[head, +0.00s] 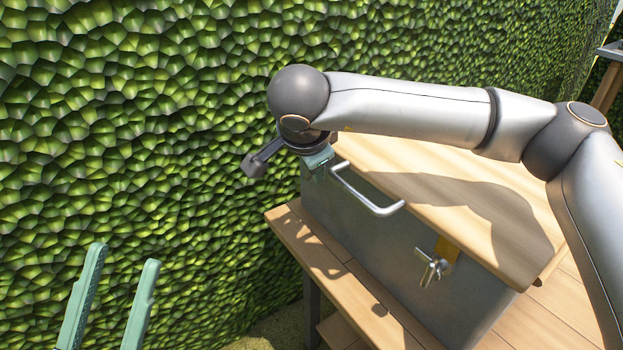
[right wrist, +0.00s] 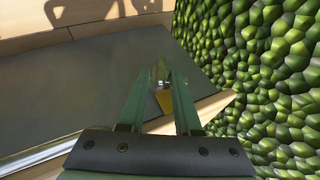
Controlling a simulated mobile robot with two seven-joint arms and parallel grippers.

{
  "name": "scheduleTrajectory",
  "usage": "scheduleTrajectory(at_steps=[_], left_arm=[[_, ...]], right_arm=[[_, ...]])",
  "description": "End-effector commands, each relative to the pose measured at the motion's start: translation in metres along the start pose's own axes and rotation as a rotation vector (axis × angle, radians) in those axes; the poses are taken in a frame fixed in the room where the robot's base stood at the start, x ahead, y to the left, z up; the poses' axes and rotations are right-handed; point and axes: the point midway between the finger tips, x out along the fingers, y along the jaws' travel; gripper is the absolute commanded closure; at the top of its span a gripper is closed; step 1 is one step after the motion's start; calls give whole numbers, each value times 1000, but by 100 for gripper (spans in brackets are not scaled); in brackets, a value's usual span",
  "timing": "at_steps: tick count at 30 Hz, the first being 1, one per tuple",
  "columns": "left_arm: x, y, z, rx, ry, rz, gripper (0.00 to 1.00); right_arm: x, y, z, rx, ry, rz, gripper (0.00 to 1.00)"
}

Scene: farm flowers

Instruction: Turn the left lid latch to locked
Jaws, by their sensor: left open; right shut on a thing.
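A grey metal box (head: 340,215) with a wooden lid (head: 450,175) stands on a wooden bench. The left lid latch is hidden behind my right arm in the head view. In the right wrist view a small metal latch knob (right wrist: 161,84) with a yellow plate (right wrist: 166,101) sits between my right gripper's fingers (right wrist: 166,76), which are shut on it. Its exact angle is hard to tell. The other latch (head: 432,267), a metal wing knob by a yellow plate, shows on the box front. My left gripper (head: 122,255) is open and empty, lower left, away from the box.
A metal handle (head: 365,198) sticks out from the box front between the latches. The wooden bench (head: 330,258) runs along the front of the box. A green leafy hedge (head: 140,140) stands close behind and to the left. My right arm crosses above the lid.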

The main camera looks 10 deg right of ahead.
Motion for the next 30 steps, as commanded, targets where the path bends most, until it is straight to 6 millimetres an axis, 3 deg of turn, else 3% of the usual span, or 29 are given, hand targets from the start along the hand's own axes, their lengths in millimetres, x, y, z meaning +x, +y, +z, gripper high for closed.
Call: scheduleTrajectory(at_steps=[12, 13, 19, 30], left_arm=[[-4, 3, 4, 2, -3, 7, 50], [-4, 3, 4, 2, -3, 7, 50], [-4, 3, 4, 2, -3, 6, 50], [-4, 2, 3, 1, -2, -2, 50]], right_arm=[[-1, 0, -1, 12, 0, -24, 100], [-1, 0, -1, 12, 0, -24, 66], [-1, 0, 0, 11, 0, -23, 43], [0, 1, 0, 9, -1, -20, 40]])
